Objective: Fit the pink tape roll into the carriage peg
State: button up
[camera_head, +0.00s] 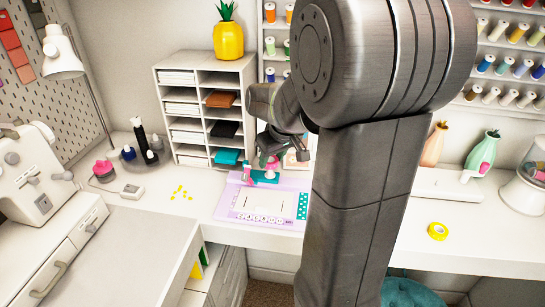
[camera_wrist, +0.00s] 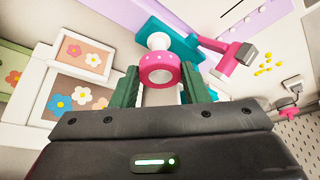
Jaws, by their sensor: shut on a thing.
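The pink tape roll (camera_wrist: 160,69), with white dots, is held between the green fingertips of my gripper (camera_wrist: 163,78) in the wrist view. The white carriage peg (camera_wrist: 158,41) shows just beyond the roll, on the teal carriage (camera_wrist: 178,40) with its pink handle (camera_wrist: 238,53). I cannot tell whether the roll touches the peg or is around it. In the head view my gripper (camera_head: 270,147) is low over the teal carriage (camera_head: 264,178), and the roll is hard to make out there.
The lilac board (camera_head: 226,207) lies on the white desk under the carriage. A white shelf unit (camera_head: 205,78) stands behind it at left. Framed flower pictures (camera_wrist: 85,52) are close to my gripper. Yellow tape (camera_head: 437,231) lies at right. Small yellow pieces (camera_head: 181,192) lie left of the board.

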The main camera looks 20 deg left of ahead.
aim_at(274, 163)
jog(key=shift+f+b, duration=1.45)
jog(key=shift+f, duration=0.35)
jog(key=o, duration=1)
jog(key=shift+r, duration=0.2)
jog(key=v, duration=1.3)
jog(key=shift+d+r, duration=0.15)
jog(key=shift+r, duration=0.1)
jog(key=x, duration=1.4)
jog(key=shift+s, duration=0.1)
jog(key=shift+r+p, duration=0.35)
jog(key=shift+r, duration=0.1)
